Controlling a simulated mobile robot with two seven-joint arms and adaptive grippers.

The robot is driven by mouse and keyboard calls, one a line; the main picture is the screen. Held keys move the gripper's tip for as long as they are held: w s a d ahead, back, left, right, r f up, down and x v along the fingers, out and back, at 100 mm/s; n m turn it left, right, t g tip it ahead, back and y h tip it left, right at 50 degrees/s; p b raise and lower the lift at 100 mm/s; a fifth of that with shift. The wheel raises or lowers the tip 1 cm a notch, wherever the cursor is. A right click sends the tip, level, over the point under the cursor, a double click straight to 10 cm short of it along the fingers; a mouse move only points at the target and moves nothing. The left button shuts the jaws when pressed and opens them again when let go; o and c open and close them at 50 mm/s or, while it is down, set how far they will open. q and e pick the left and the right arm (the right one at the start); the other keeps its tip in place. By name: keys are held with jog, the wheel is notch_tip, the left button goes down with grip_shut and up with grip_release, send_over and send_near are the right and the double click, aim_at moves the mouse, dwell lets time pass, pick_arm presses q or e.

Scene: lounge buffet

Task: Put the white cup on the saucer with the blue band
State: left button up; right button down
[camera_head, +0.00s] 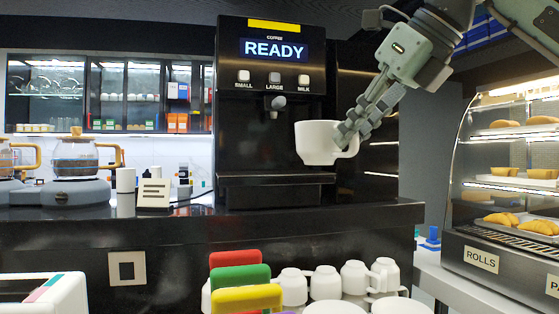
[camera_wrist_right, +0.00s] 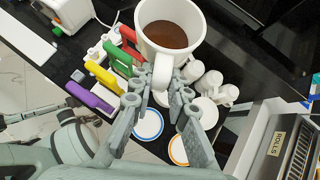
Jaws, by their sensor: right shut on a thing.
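My right gripper (camera_head: 350,136) is shut on the handle of the white cup (camera_head: 318,143). It holds the cup upright in the air in front of the coffee machine. In the right wrist view the cup (camera_wrist_right: 170,38) has brown liquid in it. The saucer with the blue band (camera_wrist_right: 148,123) lies lower down in that view, partly hidden by a finger, and nothing is seen standing on it. A saucer with an orange band (camera_wrist_right: 178,152) lies beside it. In the head view only white saucer edges show at the bottom, with no band colours visible.
The coffee machine (camera_head: 268,90) reads READY on the black counter (camera_head: 100,232). Several white cups (camera_head: 353,276) and red, green and yellow (camera_head: 247,298) handled things crowd below. A glass pastry case (camera_head: 515,180) stands at right. Coffee pots (camera_head: 75,158) stand at left.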

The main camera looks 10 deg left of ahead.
pick_arm(q)
jog(key=shift+s, duration=0.1)
pick_arm(e)
jog(key=shift+s+d, duration=0.1)
jog(key=shift+s, duration=0.1)
dwell(0.4)
jog(key=s+d+f+b, duration=0.1)
jog(key=s+d+f, duration=0.1)
jog(key=f, duration=1.1)
jog(key=s+d+f+b, duration=0.2)
jog(key=d+f, duration=0.2)
jog(key=f, duration=0.9)
jog(key=s+d+f+b, duration=0.1)
jog(key=d+f, duration=0.3)
jog(key=f, duration=0.9)
jog(key=shift+s, duration=0.5)
pick_arm(q)
jog(key=w+r+t, duration=0.1)
jog(key=w+r, duration=0.3)
jog(key=r, duration=0.7)
jog(key=shift+d+r, duration=0.3)
jog(key=shift+d, duration=0.1)
pick_arm(e)
jog(key=shift+f, duration=0.15)
pick_arm(q)
jog(key=shift+s, duration=0.1)
pick_arm(e)
jog(key=shift+f, duration=0.1)
pick_arm(q)
jog(key=shift+b, duration=0.3)
